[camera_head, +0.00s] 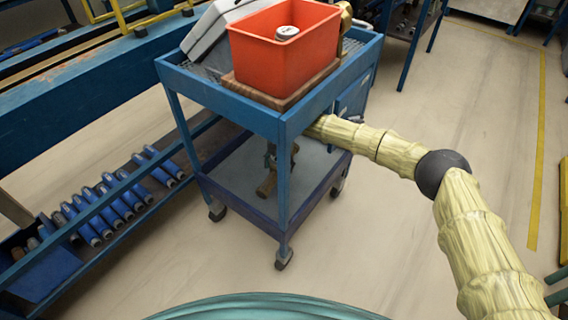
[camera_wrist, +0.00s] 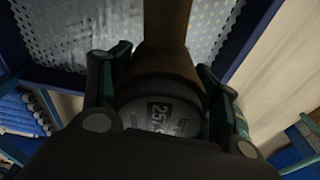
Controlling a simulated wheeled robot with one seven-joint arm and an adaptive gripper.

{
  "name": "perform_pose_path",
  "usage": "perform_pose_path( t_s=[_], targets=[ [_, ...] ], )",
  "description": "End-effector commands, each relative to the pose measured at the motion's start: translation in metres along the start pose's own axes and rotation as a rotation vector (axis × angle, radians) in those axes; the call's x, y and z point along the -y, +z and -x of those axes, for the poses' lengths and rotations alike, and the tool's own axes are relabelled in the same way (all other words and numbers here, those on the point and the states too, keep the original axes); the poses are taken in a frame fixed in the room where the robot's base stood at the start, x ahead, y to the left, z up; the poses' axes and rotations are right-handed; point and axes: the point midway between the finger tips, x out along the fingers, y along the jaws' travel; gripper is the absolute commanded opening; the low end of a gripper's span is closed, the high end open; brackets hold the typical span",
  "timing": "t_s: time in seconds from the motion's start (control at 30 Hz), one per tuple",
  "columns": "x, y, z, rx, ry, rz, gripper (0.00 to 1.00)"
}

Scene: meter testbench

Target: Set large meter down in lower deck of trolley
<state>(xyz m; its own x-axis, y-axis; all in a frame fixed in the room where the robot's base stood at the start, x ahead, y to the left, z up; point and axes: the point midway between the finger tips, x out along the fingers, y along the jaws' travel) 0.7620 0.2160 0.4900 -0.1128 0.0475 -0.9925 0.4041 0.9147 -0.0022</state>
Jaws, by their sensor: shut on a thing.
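The large meter has a brown, brass-like body and a grey round dial (camera_wrist: 165,118), seen close up in the wrist view. My gripper (camera_wrist: 160,88) is shut on it, with dark fingers at both sides of the body. In the head view, my arm reaches in from the right below the trolley's upper deck. The meter's brown end (camera_head: 266,186) shows there, over the lower deck (camera_head: 230,185) of the blue trolley (camera_head: 283,180). A trolley post and the upper deck hide part of the meter and gripper. I cannot tell whether the meter touches the deck.
The upper deck carries an orange bin (camera_head: 275,55) with a round-topped item (camera_head: 287,33) inside, and a grey case (camera_head: 212,32). A blue rack with several blue cylinders (camera_head: 110,195) is at left. The lower deck's visible front is bare.

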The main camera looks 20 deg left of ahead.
Motion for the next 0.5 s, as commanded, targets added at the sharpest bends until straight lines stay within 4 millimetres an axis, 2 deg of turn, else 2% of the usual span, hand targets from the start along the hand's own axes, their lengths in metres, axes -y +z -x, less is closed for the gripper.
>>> perform_pose_path(
  t_s=[0.2, 0.5],
  targets=[
    [-0.017, -0.007, 0.003, -0.001, 0.016, -0.107, 0.00],
    [-0.021, -0.008, -0.008, -0.001, 0.020, -0.148, 0.00]
  ],
)
